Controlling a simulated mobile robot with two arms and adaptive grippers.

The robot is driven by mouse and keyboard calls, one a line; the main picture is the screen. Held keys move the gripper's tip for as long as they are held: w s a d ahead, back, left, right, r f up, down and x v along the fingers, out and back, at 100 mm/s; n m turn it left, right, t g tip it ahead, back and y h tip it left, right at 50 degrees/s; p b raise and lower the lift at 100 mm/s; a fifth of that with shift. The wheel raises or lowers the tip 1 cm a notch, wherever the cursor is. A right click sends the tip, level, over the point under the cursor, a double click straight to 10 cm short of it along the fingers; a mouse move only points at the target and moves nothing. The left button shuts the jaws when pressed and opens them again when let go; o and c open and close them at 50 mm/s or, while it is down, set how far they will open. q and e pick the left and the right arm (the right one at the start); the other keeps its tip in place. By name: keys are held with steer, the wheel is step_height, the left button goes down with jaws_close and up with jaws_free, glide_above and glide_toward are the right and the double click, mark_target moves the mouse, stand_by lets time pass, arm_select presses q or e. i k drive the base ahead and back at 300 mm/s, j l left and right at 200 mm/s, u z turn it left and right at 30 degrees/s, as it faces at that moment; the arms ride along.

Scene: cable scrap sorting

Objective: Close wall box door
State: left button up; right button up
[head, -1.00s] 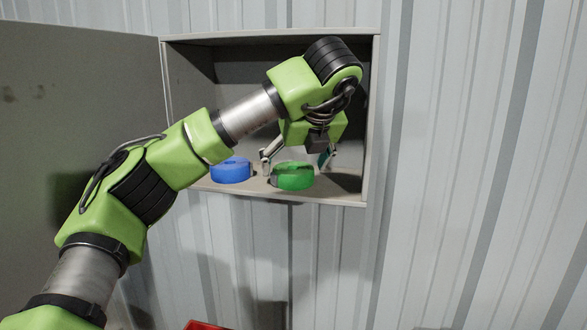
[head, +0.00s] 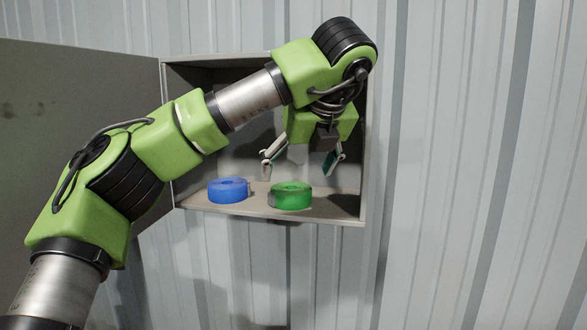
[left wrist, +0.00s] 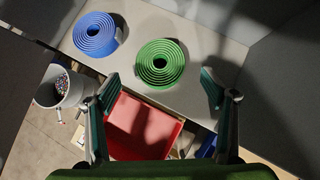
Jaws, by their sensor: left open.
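The grey wall box (head: 345,207) is open on the corrugated wall. Its door (head: 60,120) stands swung out to the left, partly hidden behind my left arm. A blue coil (head: 228,189) and a green coil (head: 291,195) lie side by side on the box floor. My left gripper (head: 303,162) is open and empty, in front of the box opening and above the green coil. In the left wrist view, the blue coil (left wrist: 98,34) and the green coil (left wrist: 160,64) lie beyond the spread fingers, apart from them. My right gripper is not in view.
Below the box, the left wrist view shows a red container (left wrist: 140,128) and a grey round bin (left wrist: 62,88) with small scraps in it. The wall to the right of the box (head: 480,170) is clear.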

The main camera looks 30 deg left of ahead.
mark_target(54, 97)
steer(key=k+l, duration=0.3)
steer(key=k, duration=0.15)
steer(key=k+l, duration=0.3)
steer(key=k, duration=0.15)
steer(key=k+l, duration=0.3)
steer(key=k, duration=0.15)
